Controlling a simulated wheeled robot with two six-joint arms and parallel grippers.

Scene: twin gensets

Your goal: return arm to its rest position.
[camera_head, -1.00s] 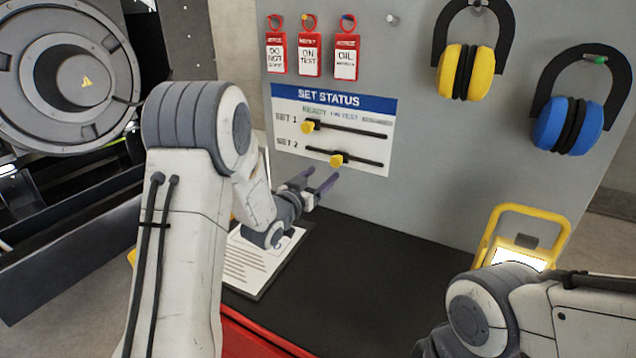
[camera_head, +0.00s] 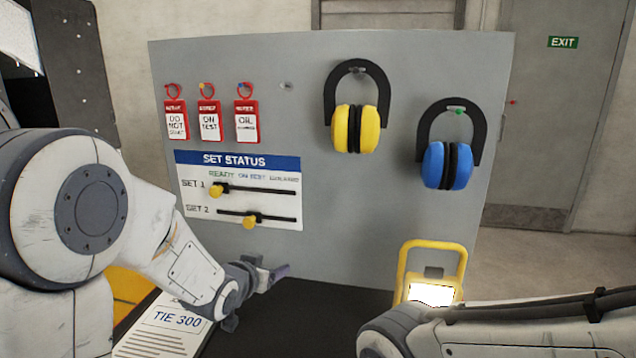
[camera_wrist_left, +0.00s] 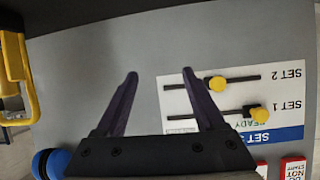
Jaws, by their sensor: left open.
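My left gripper (camera_head: 277,272) is in front of the lower part of the grey panel, above the dark bench top. In the left wrist view its two dark fingers (camera_wrist_left: 160,77) stand apart with nothing between them. The set status board (camera_head: 240,190) is on the panel above it, with two sliders with yellow knobs; it also shows in the left wrist view (camera_wrist_left: 240,100). My right arm (camera_head: 480,330) crosses the lower right corner; its gripper is out of view.
Three red tags (camera_head: 209,120) hang on the panel. Yellow ear defenders (camera_head: 354,129) and blue ear defenders (camera_head: 447,165) hang to their right. A yellow-framed lamp (camera_head: 431,292) stands at the panel's lower right. A printed sheet (camera_head: 165,330) lies on the bench near my left arm.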

